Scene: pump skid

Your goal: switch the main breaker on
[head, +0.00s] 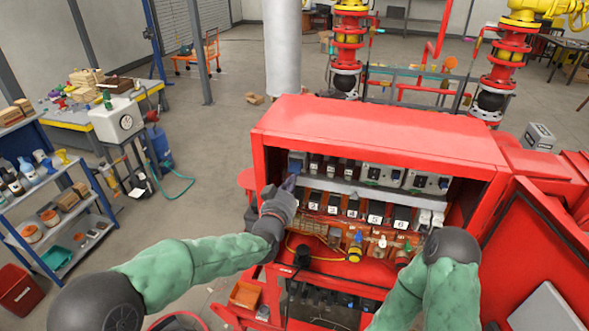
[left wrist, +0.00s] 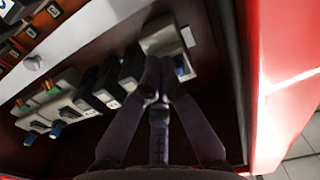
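The main breaker (head: 297,160) appears to be the grey unit with a blue lever at the left end of the upper row inside the open red cabinet (head: 380,127). In the left wrist view, this grey unit (left wrist: 163,35) lies just beyond my fingertips, its blue lever (left wrist: 180,67) beside them. My left gripper (head: 290,184) is at the cabinet's left opening, just below the unit; in the left wrist view its fingers (left wrist: 161,75) are together, with nothing seen between them. Contact with the lever cannot be told. My right arm shows at lower right, but its gripper does not.
Smaller breakers (head: 331,167) and larger grey units (head: 383,175) continue the row rightward. A numbered row (head: 354,208) lies below. The cabinet's red left wall (left wrist: 257,70) is close to my left gripper. The open red door (head: 540,260) stands at right.

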